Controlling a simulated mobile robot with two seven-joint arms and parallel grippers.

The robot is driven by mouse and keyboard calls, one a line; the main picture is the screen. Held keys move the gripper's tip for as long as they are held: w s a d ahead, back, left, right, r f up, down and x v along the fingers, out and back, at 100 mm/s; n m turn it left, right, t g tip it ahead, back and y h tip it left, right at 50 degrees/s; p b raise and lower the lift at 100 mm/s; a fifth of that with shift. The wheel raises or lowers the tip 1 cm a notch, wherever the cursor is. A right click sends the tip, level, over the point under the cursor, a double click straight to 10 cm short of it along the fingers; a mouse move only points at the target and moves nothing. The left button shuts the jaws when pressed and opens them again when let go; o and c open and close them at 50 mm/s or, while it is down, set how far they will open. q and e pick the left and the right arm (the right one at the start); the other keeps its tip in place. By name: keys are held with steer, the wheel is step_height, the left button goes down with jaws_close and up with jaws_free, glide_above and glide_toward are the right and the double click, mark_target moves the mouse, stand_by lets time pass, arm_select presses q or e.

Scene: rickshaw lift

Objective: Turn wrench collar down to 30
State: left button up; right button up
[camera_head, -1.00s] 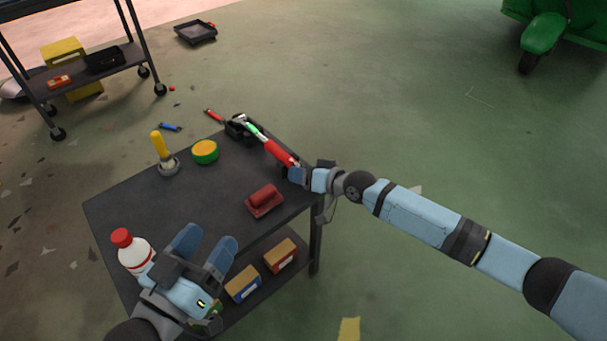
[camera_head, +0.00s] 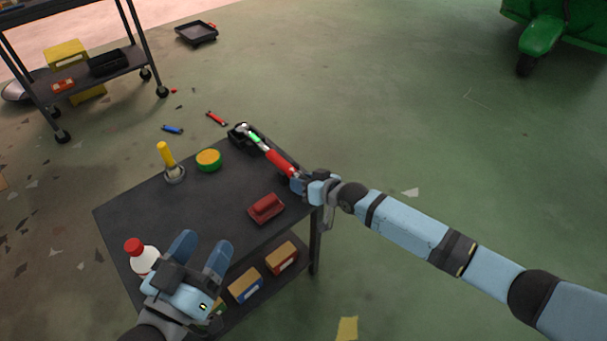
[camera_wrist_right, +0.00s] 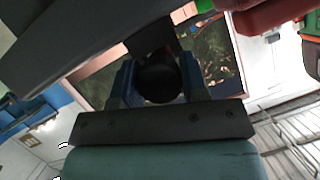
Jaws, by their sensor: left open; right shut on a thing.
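The torque wrench (camera_head: 279,162) has a red handle, a green band and a silver head. Its head end lies in a black holder (camera_head: 240,135) at the table's far edge. My right gripper (camera_head: 298,183) is shut on the near end of the wrench, at the table's right corner. In the right wrist view the fingers close around a dark round end (camera_wrist_right: 160,78), with a bit of green and red above. Any scale on the collar is too small to read. My left gripper (camera_head: 204,254) is open and empty over the table's near left part.
The dark table (camera_head: 205,215) also carries a red block-shaped tool (camera_head: 266,208), a green-yellow round tin (camera_head: 208,160), a yellow-handled brush (camera_head: 168,160) and a white bottle with red cap (camera_head: 142,258). Boxes (camera_head: 245,285) sit on the lower shelf. A cart (camera_head: 100,75) stands at upper left.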

steer(key=n+p, duration=0.1)
steer(key=p, duration=0.1)
steer(key=n+h+p, duration=0.1)
steer(key=p, duration=0.2)
steer(key=shift+r+t, duration=0.35)
steer(key=shift+t, duration=0.05)
steer(key=shift+s+n+h+p, duration=0.1)
steer(key=shift+n+h+p, duration=0.3)
steer(key=shift+p, duration=0.05)
steer(key=shift+a+f+n+t+h+p, duration=0.1)
steer(key=shift+f+n+t+h+p, duration=0.15)
steer(key=shift+n+t+h+p, duration=0.4)
arm_select(q)
steer(key=s+a+f+g+y, duration=0.2)
steer(key=a+f+g+y, duration=0.2)
steer(key=f, duration=0.5)
steer(key=shift+s+a+g+p, duration=0.35)
steer(key=shift+a+g, duration=0.1)
steer(key=shift+g, duration=0.15)
arm_select(e)
steer(key=shift+f+n+t+h, duration=0.1)
steer(key=shift+n+t+h, duration=0.15)
steer(key=shift+n, duration=0.6)
steer(key=o, duration=0.6)
steer(key=shift+o, duration=0.2)
